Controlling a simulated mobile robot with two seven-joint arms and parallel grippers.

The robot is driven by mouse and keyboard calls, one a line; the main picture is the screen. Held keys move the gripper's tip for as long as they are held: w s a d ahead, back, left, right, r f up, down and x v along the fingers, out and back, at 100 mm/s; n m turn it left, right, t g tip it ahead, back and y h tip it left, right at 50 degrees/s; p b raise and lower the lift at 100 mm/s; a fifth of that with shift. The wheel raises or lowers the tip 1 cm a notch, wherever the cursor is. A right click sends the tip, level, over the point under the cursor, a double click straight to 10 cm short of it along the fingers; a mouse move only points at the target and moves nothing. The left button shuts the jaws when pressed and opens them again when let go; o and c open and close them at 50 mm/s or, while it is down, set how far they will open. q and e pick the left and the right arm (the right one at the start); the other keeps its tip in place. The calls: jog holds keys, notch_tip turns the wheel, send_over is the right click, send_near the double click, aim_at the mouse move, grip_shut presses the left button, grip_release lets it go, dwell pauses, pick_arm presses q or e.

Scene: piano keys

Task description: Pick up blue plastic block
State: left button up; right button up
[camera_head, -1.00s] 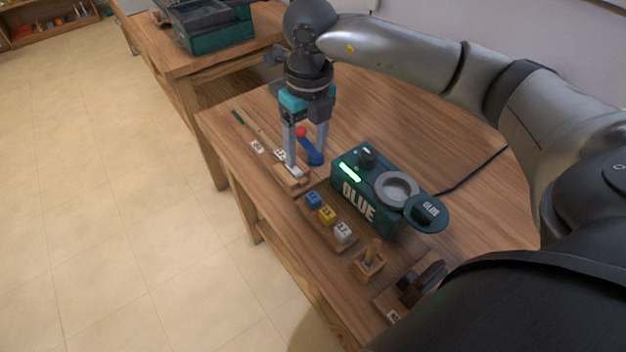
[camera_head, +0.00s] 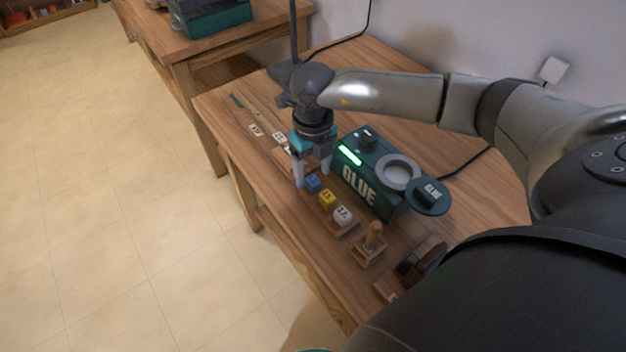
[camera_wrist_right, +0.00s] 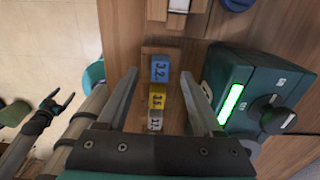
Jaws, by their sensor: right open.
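The blue block (camera_head: 313,183) sits at the far end of a small wooden tray (camera_head: 346,231), in a row with a yellow block (camera_head: 327,198) and a white block (camera_head: 343,215). My right gripper (camera_head: 312,182) is open and empty, pointing down with its fingers around the blue block's end of the row. In the right wrist view the blue block (camera_wrist_right: 160,68) lies between the open fingertips (camera_wrist_right: 168,75), with the yellow block (camera_wrist_right: 157,97) and white block (camera_wrist_right: 155,120) nearer the palm. Whether the fingers are level with the block is unclear.
The green glue machine (camera_head: 372,180) stands close to the right of the blocks and right finger. A wooden holder with a peg (camera_head: 370,246) stands nearer on the table. Small labelled cards (camera_head: 256,131) lie at the far left edge. Floor is open to the left.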

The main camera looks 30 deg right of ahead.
notch_tip(320, 180, down, 2)
jog(key=shift+f, duration=0.1)
grip_shut()
dwell(0.5)
